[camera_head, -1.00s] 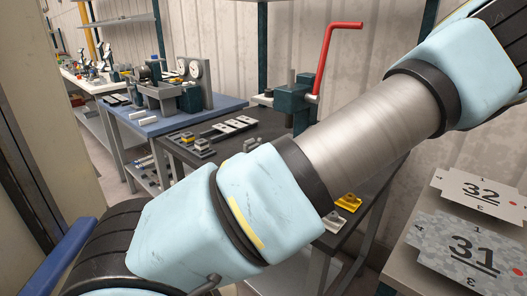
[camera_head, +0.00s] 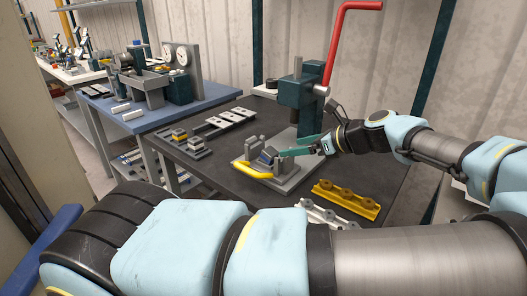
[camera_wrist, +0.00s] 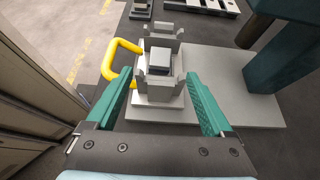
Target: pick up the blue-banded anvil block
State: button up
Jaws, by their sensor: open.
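A small grey block with a bluish band (camera_head: 267,155), which looks like the anvil block, sits in a grey fixture (camera_head: 284,178) beside a yellow handle (camera_head: 253,171). In the wrist view the block (camera_wrist: 160,58) stands between upright prongs of the fixture (camera_wrist: 160,93), its band hard to make out. My gripper (camera_head: 293,146) has teal fingers and reaches in from the right, close to the block. In the wrist view my gripper (camera_wrist: 160,85) is open and empty, with one finger either side of the fixture, short of the block. Contact with the fixture cannot be told.
A teal press (camera_head: 300,95) with a red lever (camera_head: 333,45) rises right behind the fixture. A yellow rail (camera_head: 346,198) and a pale rail (camera_head: 325,216) lie in front. Several small blocks (camera_head: 188,139) and a slotted plate (camera_head: 230,119) lie to the left on the dark table (camera_head: 215,165).

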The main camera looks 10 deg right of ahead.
aim_at(270, 150)
jog(key=p+x, duration=0.1)
jog(key=x, duration=0.3)
jog(key=shift+w+a, duration=0.2)
jog(key=shift+w, duration=0.1)
jog(key=shift+p+x, duration=0.85)
jog(key=shift+x, duration=2.25)
jog(key=shift+f, duration=0.1)
grip_shut()
